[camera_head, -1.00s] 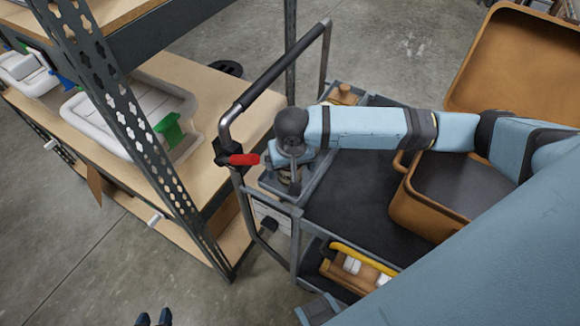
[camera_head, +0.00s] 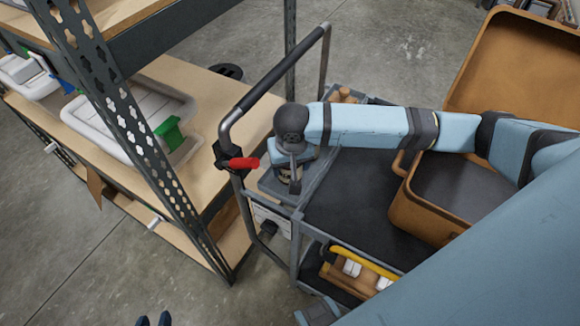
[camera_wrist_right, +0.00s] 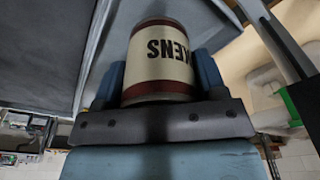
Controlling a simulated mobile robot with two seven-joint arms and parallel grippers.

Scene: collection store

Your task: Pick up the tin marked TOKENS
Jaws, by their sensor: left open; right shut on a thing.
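The tin marked TOKENS (camera_wrist_right: 160,62) is cream with dark red bands at its ends. Its lettering shows upside down in the right wrist view, with only "KENS" readable. My right gripper (camera_head: 289,173) is shut on the tin, one finger on each side. In the head view they are at the end compartment of the cart's top, by the handle, and the wrist mostly covers the tin. I cannot tell whether the tin touches the compartment floor. My left gripper (camera_head: 153,321) is open and empty at the bottom edge of the head view, over the floor.
An open brown case (camera_head: 425,210) stands on the cart's right. A yellow-handled wooden carrier (camera_head: 350,270) sits below. A shelf rack (camera_head: 215,95) with white tubs stands at left.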

